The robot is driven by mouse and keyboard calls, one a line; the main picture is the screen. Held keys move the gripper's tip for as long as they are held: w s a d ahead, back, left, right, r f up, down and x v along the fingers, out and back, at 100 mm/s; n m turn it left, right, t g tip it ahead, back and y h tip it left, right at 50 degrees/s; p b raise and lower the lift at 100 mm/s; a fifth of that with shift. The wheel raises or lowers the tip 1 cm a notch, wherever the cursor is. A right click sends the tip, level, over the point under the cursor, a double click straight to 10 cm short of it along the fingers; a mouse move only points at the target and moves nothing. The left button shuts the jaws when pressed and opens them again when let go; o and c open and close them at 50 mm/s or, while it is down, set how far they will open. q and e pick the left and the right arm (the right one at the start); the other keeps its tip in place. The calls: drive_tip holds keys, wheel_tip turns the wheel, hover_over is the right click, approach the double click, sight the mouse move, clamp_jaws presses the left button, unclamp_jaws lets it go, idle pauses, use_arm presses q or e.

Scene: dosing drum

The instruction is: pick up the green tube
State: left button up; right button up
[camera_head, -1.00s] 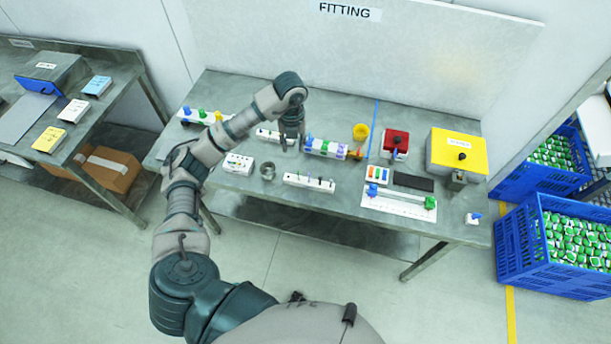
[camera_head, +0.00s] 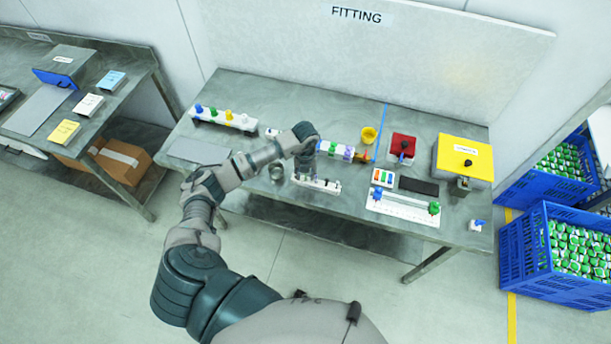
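A white rack (camera_head: 238,122) at the table's back left holds coloured pieces, among them a green one (camera_head: 213,113). Another rack (camera_head: 325,148) behind my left gripper holds several tube-like pieces; I cannot tell for certain which one is the green tube. My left gripper (camera_head: 304,170) points down over a low white strip (camera_head: 325,187) with small dark pieces, near the front middle of the table. Its fingers are too small and dark to tell open from shut or touching from apart. My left forearm hides part of the table. My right gripper is not in view.
A yellow cup (camera_head: 369,135), a red box (camera_head: 402,147) and a yellow box (camera_head: 463,157) stand at the back right. A white slide fixture (camera_head: 403,208) with blue and green ends lies in front. A round metal cup (camera_head: 277,172) stands left of the strip.

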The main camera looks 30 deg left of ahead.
use_arm(q)
drive_tip(key=shift+f, duration=0.15)
drive_tip(key=shift+c, duration=0.2)
clamp_jaws()
